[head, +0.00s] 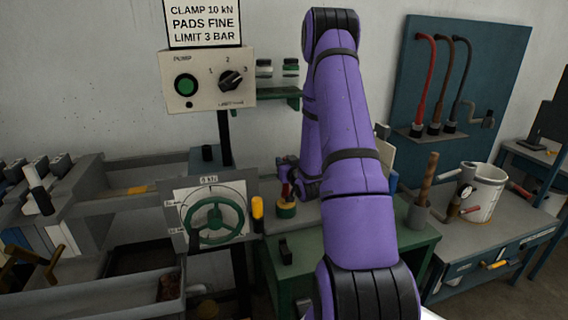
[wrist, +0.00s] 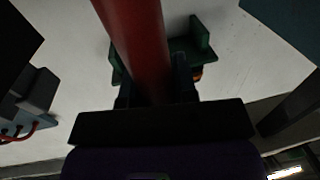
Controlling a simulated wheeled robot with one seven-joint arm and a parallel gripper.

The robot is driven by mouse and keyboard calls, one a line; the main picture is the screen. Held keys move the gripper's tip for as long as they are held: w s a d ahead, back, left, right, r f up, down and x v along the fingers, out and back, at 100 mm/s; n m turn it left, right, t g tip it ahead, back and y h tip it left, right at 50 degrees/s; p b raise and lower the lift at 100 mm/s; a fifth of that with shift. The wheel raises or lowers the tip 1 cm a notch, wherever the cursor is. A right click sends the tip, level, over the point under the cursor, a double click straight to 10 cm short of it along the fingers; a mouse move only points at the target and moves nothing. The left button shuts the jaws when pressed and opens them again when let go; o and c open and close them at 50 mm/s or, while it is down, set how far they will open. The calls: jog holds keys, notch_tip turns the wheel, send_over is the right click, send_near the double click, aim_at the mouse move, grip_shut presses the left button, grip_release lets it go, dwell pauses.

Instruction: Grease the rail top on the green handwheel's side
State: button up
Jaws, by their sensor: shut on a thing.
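My gripper (head: 288,180) is beside the lower end of my purple arm, low over the bench. In the wrist view my gripper (wrist: 157,95) is shut on a red handle (wrist: 133,35), which runs up out of the picture. In the head view the red handle (head: 287,191) stands just above a small green and yellow round pot (head: 286,210). I cannot tell if its lower end is inside the pot. The green handwheel (head: 215,220) is on a grey panel left of the pot. Grey rails (head: 112,207) run left behind the panel; their top surfaces are partly hidden.
A yellow handle (head: 257,213) stands beside the handwheel panel. The pump box (head: 208,80) is on a post above. My arm hides part of the green bench.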

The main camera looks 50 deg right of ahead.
dwell(0.4)
notch_tip(320, 180, up, 7)
dwell(0.9)
dwell(0.5)
jog(key=shift+s, duration=0.1)
